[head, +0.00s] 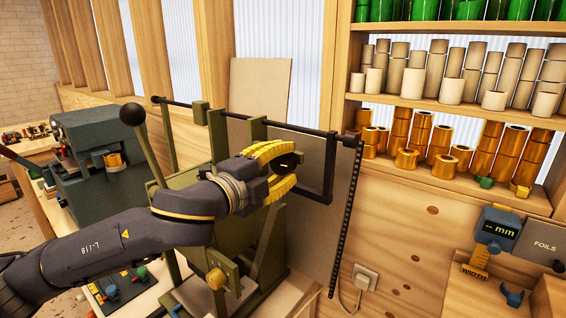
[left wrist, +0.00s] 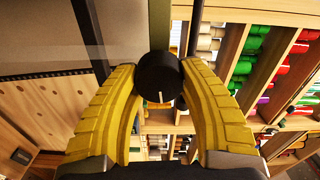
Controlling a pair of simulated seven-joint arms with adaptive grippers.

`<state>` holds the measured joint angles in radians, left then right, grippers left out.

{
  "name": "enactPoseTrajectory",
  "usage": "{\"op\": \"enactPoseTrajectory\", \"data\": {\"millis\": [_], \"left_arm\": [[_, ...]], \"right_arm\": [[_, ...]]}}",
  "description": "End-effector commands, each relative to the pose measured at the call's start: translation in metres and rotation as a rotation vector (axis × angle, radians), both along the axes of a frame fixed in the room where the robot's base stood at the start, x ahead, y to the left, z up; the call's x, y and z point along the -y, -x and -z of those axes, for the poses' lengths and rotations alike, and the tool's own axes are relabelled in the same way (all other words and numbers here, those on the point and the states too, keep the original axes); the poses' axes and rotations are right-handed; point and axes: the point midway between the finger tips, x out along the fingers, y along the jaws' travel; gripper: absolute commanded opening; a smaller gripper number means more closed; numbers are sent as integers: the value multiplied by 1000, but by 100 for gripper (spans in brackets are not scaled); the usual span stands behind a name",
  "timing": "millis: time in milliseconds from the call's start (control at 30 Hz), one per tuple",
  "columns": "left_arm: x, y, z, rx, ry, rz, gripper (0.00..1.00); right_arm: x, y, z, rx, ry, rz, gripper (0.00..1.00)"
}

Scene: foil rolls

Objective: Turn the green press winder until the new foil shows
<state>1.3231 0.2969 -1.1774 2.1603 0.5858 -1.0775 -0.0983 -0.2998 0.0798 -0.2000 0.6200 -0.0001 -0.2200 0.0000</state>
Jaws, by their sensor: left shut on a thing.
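The olive-green press (head: 262,240) stands mid-view in the head view, partly hidden behind my left arm. My left gripper (head: 292,163) reaches across its upper part, with yellow fingers closed around a dark knob. In the left wrist view, the black round knob (left wrist: 158,80) of the winder sits between the fingertips of the gripper (left wrist: 160,72). A short pale mark on the knob points downward in that view. A small tan-gold roll (head: 217,279) shows low on the press. I cannot tell which foil is showing. My right gripper is not in view.
A darker grey-green machine (head: 100,150) stands to the left. Shelves at right hold several gold rolls (head: 481,155) and pale rolls (head: 452,90). A width gauge (head: 497,228) and a FOILS sign (head: 541,243) are at lower right. A black rail crosses above the press.

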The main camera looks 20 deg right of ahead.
Motion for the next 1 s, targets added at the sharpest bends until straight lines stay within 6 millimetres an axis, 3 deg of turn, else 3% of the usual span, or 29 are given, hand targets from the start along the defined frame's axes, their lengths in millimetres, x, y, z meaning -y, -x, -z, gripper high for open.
{"op": "enactPoseTrajectory", "data": {"millis": [400, 1000], "left_arm": [[0, 0, 0, 192, -133, 0, 13], [0, 0, 1, 239, -166, 0, 12]], "right_arm": [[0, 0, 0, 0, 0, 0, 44], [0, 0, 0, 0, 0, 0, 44]]}}
